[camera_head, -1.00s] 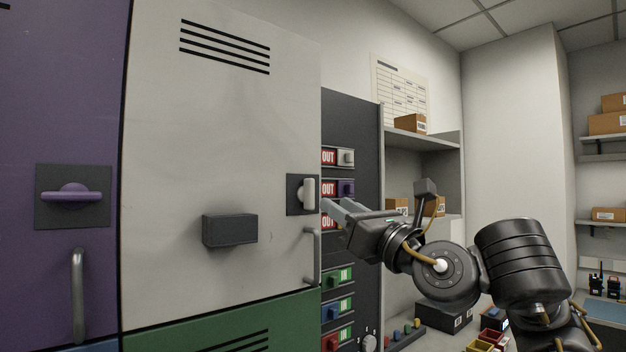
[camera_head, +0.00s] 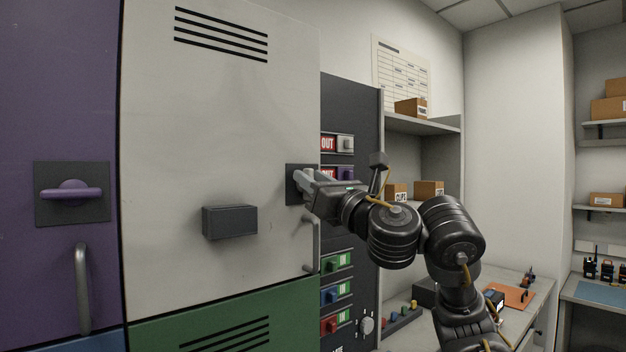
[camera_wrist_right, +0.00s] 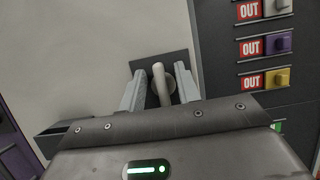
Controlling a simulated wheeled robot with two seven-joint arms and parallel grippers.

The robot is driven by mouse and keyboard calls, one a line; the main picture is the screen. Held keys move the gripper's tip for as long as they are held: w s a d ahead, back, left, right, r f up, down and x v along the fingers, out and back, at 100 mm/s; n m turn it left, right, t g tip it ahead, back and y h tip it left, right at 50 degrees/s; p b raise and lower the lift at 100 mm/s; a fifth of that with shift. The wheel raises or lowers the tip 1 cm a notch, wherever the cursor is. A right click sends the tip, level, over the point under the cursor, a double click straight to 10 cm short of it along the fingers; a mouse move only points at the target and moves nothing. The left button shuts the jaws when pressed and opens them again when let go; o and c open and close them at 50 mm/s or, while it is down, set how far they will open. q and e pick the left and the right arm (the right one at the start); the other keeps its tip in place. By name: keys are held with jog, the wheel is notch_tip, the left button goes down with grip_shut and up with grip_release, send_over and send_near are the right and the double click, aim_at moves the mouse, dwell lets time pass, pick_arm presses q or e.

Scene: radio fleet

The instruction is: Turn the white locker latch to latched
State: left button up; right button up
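The white locker door (camera_head: 215,130) fills the middle left of the head view. Its latch, a pale handle on a dark square plate (camera_head: 292,184), sits at the door's right edge and is mostly hidden there by my right gripper (camera_head: 304,182). In the right wrist view the latch handle (camera_wrist_right: 158,84) stands between the two open fingers of my right gripper (camera_wrist_right: 160,92), with a gap showing on each side. The handle was upright in the earlier head view. My left gripper is not in view.
A dark box (camera_head: 230,222) and a vertical grey pull handle (camera_head: 313,245) stick out from the white door. The purple locker (camera_head: 60,120) is at left, the green one (camera_head: 200,325) below. A dark panel with OUT tags (camera_head: 350,110) is at right.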

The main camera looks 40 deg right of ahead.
jog(key=shift+c, duration=0.2)
grip_shut()
jog(key=shift+f+n+y+b, duration=0.15)
jog(key=shift+n+y+b, duration=0.55)
jog(key=shift+n, duration=0.5)
jog(key=n+g+y+p, duration=0.1)
jog(key=n+y+p, duration=0.1)
jog(key=n, duration=0.4)
jog(key=n+g+y+p, duration=0.1)
jog(key=n+g+p, duration=0.1)
jog(key=n, duration=0.4)
jog(key=a+n+g+y+p, duration=0.1)
jog(key=n+g+y+p, duration=0.1)
jog(key=n, duration=0.5)
jog(key=shift+f+y, duration=0.1)
jog(key=shift+y, duration=0.2)
jog(key=shift+f+n+g+p, duration=0.2)
jog(key=shift+n+g+p, duration=0.15)
jog(key=shift+n, duration=0.15)
